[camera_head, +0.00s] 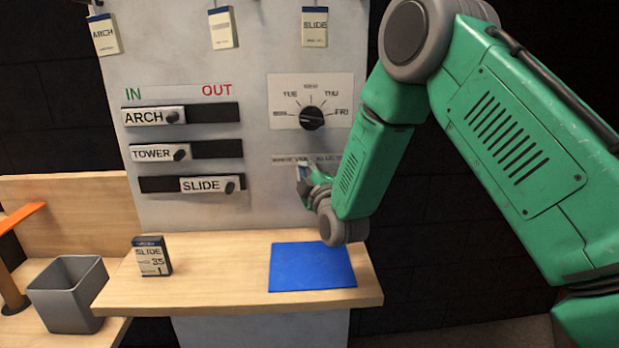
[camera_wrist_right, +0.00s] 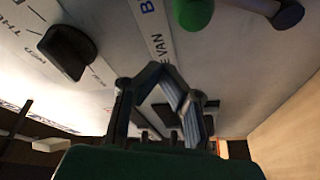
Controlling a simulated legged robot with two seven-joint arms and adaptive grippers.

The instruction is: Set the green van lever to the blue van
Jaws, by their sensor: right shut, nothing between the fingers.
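The van lever strip (camera_head: 290,160) is on the grey upright panel, below the day dial; its small print is hard to read in the head view. In the right wrist view the strip (camera_wrist_right: 160,40) shows a "B" and "E VAN". A green rounded knob (camera_wrist_right: 193,12) sticks out beside the strip, and a blue-grey knob (camera_wrist_right: 285,13) stands to its right. My right gripper (camera_head: 303,174) is in front of the panel just under the strip. In the wrist view its fingers (camera_wrist_right: 168,78) are shut and empty, apart from the green knob. My left gripper is not in view.
A black dial (camera_head: 311,117) sits above the strip. Several sliders, including the ARCH slider (camera_head: 150,116), are to the left. A wooden shelf (camera_head: 215,285) below holds a blue mat (camera_head: 312,268) and a SLIDE card box (camera_head: 152,257). A grey bin (camera_head: 68,295) stands left.

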